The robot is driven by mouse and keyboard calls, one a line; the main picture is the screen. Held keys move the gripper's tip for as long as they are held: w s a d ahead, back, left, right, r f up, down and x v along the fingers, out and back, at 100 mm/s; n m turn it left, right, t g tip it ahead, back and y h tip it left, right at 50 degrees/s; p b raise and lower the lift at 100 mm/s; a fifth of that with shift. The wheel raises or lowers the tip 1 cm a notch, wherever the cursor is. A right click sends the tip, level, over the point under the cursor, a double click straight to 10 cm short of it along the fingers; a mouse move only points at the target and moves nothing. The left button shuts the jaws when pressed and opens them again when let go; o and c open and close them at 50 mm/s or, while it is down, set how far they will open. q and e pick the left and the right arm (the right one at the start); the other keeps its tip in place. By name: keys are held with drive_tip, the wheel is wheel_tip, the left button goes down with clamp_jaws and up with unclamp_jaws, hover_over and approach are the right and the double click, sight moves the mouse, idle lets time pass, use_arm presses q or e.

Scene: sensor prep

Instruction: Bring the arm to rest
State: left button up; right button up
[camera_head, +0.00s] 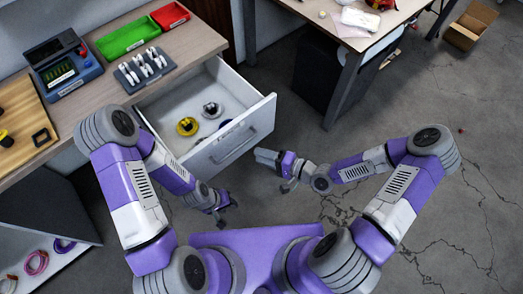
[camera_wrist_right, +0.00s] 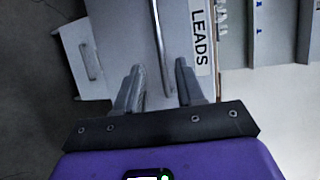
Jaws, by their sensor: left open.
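My left gripper (camera_head: 222,208) is open, low in front of the drawer unit in the head view, with nothing seen in it. My right gripper (camera_head: 270,160) hangs just right of the open drawer's front in the head view. In the right wrist view its two fingers (camera_wrist_right: 158,88) stand apart with no object clamped between them. A metal bar handle (camera_wrist_right: 160,45) shows beyond and between those fingers, beside a label reading LEADS (camera_wrist_right: 200,38). I cannot tell how far the fingers are from it.
The open drawer (camera_head: 262,118) holds yellow (camera_head: 187,126), grey (camera_head: 212,109) and partly hidden purple coiled items. The bench (camera_head: 195,45) carries a green bin (camera_head: 127,38), red bin (camera_head: 170,15), blue-grey device (camera_head: 65,65) and slotted rack (camera_head: 145,67).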

drive_tip(key=s+d+f+n+g+h+p, duration=0.3)
drive_tip(key=s+d+f+n+g+h, duration=0.1)
drive_tip(key=s+f+g+h, duration=0.3)
drive_tip(key=s+d+f+h, duration=0.1)
drive_tip(key=s+f+h, duration=0.1)
drive_tip(key=s+f, duration=0.2)
drive_tip(key=shift+s+d+f+g, duration=0.15)
drive_tip(key=shift+s+d+g, duration=0.1)
drive_tip(key=shift+g, duration=0.15)
